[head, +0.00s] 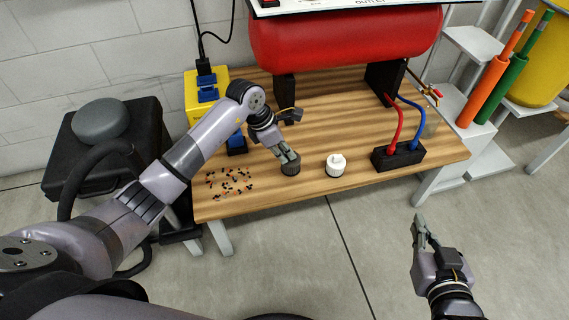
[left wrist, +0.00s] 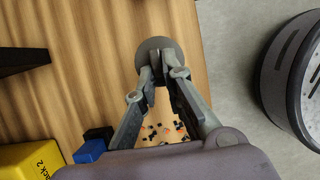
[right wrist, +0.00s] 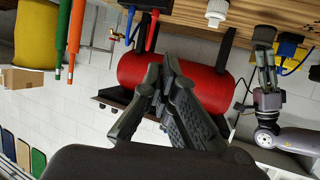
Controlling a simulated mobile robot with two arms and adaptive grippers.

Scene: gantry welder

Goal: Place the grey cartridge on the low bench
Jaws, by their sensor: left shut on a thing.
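The grey cartridge (head: 291,168) is a dark, ribbed short cylinder at the wooden bench (head: 330,108), near its front edge. My left gripper (head: 291,157) comes down over it and is shut on its top. In the left wrist view the cartridge (left wrist: 153,46) shows as a grey round body between the fingertips, with wood behind it. It looks upright and at the bench surface, but I cannot tell whether it touches. The right wrist view also shows the cartridge (right wrist: 264,34). My right gripper (head: 423,232) is empty, in front of the bench, with its fingers together.
A white cartridge (head: 336,166) stands right of the grey one. A black block with red and blue hoses (head: 398,155) is further right. Small scattered parts (head: 229,182) lie left, near a yellow box (head: 206,92). A red tank (head: 345,40) stands at the back.

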